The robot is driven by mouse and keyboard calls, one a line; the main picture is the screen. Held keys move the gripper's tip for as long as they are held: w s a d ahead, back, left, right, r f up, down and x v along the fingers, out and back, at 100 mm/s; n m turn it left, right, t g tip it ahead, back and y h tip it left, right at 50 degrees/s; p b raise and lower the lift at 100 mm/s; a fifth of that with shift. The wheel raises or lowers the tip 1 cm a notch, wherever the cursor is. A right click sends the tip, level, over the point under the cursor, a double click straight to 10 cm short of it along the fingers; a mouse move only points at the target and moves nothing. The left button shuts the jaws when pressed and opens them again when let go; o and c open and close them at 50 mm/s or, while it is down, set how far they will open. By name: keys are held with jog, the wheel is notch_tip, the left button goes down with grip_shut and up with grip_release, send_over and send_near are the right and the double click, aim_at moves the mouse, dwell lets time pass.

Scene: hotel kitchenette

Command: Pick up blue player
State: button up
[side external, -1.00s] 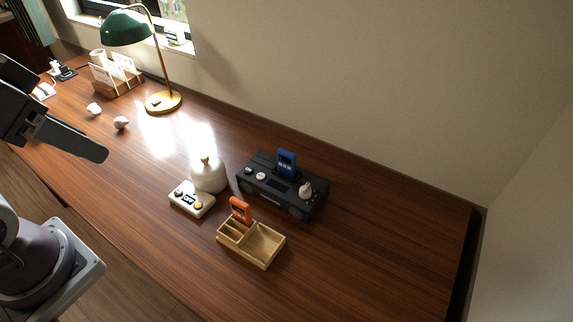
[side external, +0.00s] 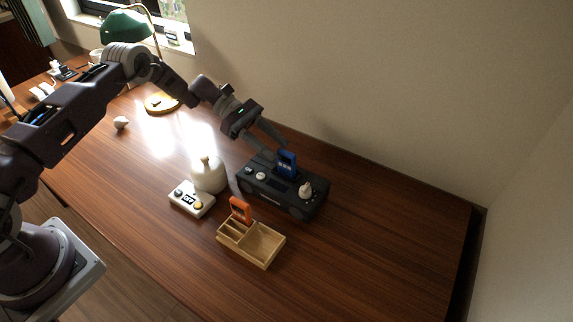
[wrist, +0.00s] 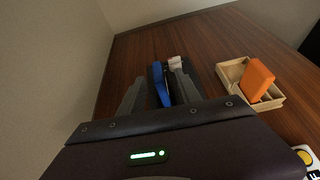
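The blue player (side external: 287,163) stands upright in the top of a black dock with knobs (side external: 258,187) on the wooden desk. My gripper (side external: 277,151) reaches down to it from the upper left, with its fingertips close to the player. In the wrist view, my gripper (wrist: 159,72) is open, and the blue player (wrist: 161,84) shows between the two fingers, nearer the right one. A gap shows on the left side. Whether a finger touches the player cannot be told. Part of the dock is hidden behind the fingers.
An orange player (side external: 240,209) stands in a wooden divided tray (side external: 266,246) in front of the dock. A white rounded jar (side external: 208,176) and a white device with buttons (side external: 191,199) are to the left. A small white object (side external: 306,189) sits on the dock. The desk's right side is clear.

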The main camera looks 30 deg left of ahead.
aim_at(295, 162)
jog(key=shift+d+f, duration=0.1)
jog(key=shift+f, duration=0.45)
jog(key=x, duration=0.4)
jog(key=r+x, duration=0.1)
jog(key=x, duration=0.1)
jog(key=shift+w+d+f, duration=0.15)
jog(key=shift+d+f, duration=0.1)
jog(key=shift+d, duration=0.3)
grip_shut()
